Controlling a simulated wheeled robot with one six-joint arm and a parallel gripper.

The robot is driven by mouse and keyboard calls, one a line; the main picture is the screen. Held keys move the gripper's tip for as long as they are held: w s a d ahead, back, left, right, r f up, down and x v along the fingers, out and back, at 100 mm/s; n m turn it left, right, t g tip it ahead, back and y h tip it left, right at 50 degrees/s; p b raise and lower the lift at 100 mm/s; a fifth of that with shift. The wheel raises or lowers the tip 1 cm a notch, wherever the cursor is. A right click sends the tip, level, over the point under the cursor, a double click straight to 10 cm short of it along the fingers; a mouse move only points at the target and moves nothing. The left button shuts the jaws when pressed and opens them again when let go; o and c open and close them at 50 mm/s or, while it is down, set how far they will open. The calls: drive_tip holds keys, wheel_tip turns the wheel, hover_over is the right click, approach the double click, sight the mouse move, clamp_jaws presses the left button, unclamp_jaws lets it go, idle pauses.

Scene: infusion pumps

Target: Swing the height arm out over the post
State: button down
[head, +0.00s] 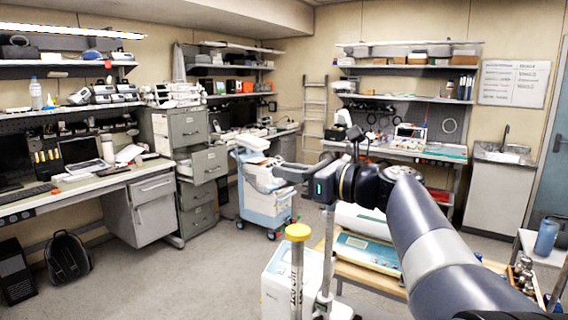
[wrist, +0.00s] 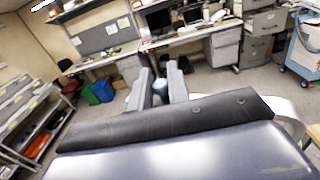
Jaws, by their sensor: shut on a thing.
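My gripper (head: 283,180) reaches left from my arm at mid height in the head view. Its two grey fingers also show in the wrist view (wrist: 159,80). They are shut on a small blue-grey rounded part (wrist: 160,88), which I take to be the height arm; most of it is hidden. A metal post (head: 297,268) with a yellow cap (head: 298,232) stands upright below the fingers in the head view. The cap is clear of my gripper. A thin silver pole (head: 329,250) rises just right of the post, its top hidden behind my gripper.
A white device (head: 278,285) stands by the post. A wooden table (head: 362,278) with white and teal equipment is to the right. A blue-and-white cart (head: 262,200) stands behind my gripper. Desks and filing cabinets (head: 187,130) line the left. The floor (head: 185,275) at left is largely clear.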

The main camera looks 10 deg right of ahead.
drive_tip(key=shift+s+d+r+n+g+y+p, duration=0.1)
drive_tip(key=shift+s+d+n+g+y+p, duration=0.15)
drive_tip(key=shift+s+n+g+y+p, duration=0.25)
drive_tip(key=shift+s+d+n+g+y+p, duration=0.25)
drive_tip(key=shift+s+n+g+y+p, duration=0.15)
drive_tip(key=shift+g, duration=0.2)
drive_tip(key=c, duration=1.5)
unclamp_jaws()
drive_tip(key=shift+o, duration=0.2)
drive_tip(key=shift+s+d, duration=0.1)
drive_tip(key=b+v, duration=0.1)
drive_tip(key=v, duration=0.9)
drive_tip(key=shift+d+b, duration=0.3)
drive_tip(key=shift+b, duration=0.05)
drive_tip(key=shift+s, duration=0.15)
